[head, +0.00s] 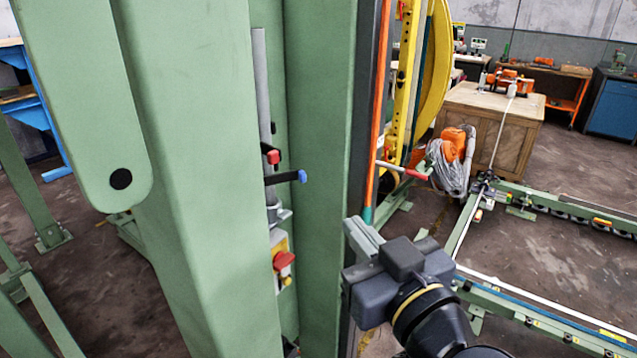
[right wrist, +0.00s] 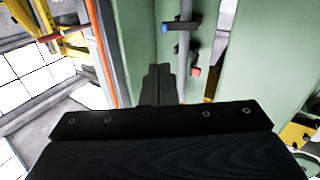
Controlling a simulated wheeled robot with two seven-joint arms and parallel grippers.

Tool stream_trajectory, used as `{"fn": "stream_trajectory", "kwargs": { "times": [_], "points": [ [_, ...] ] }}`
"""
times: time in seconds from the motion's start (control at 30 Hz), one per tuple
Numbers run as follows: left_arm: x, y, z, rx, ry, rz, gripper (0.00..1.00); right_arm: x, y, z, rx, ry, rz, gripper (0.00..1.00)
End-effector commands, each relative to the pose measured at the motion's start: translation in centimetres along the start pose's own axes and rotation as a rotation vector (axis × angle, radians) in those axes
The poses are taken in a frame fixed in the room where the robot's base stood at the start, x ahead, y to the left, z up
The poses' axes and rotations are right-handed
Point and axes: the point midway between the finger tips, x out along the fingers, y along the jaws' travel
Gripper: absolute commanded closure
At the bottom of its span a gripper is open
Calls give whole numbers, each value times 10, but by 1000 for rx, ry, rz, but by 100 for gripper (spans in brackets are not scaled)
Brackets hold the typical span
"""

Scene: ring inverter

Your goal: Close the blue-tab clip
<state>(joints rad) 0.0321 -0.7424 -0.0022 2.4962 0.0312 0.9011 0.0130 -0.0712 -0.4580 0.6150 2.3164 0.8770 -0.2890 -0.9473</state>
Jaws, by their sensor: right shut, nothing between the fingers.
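The blue-tab clip (head: 302,176) is a dark bar ending in a blue tab. It sticks out to the right from the grey upright rod between the green posts. In the right wrist view its blue tab (right wrist: 167,28) shows near the top middle. A red tab (head: 273,157) sits just above and left of it, and also shows in the right wrist view (right wrist: 196,72). My right gripper (head: 362,237) is shut and empty, below and right of the blue tab, apart from it. Its closed fingers (right wrist: 158,85) point toward the clip area. My left gripper is out of view.
Wide green posts (head: 205,180) stand left and right of the rod, leaving a narrow gap. A red knob on a yellow box (head: 284,260) is lower in the gap. An orange strip (head: 378,100) runs along the right post. A wooden crate (head: 487,130) stands behind right.

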Motion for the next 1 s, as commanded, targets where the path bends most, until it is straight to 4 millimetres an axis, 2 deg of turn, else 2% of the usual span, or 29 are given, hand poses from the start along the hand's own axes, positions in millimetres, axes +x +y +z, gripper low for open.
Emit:
{"fn": "stream_trajectory", "kwargs": {
  "times": [0.13, 0.27, 0.47, 0.8, 1.0],
  "points": [
    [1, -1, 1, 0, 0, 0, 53, -5, -9, 8, 54, -23, -15, 100],
    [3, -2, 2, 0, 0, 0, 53, 3, -10, 10, 61, -28, -17, 100],
    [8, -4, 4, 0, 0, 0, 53, 34, -10, 12, 62, -30, -18, 100],
    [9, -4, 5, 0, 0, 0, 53, 99, -11, 12, 61, -27, -16, 100],
    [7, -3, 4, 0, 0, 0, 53, 124, -11, 11, 60, -25, -14, 100]
  ]
}}
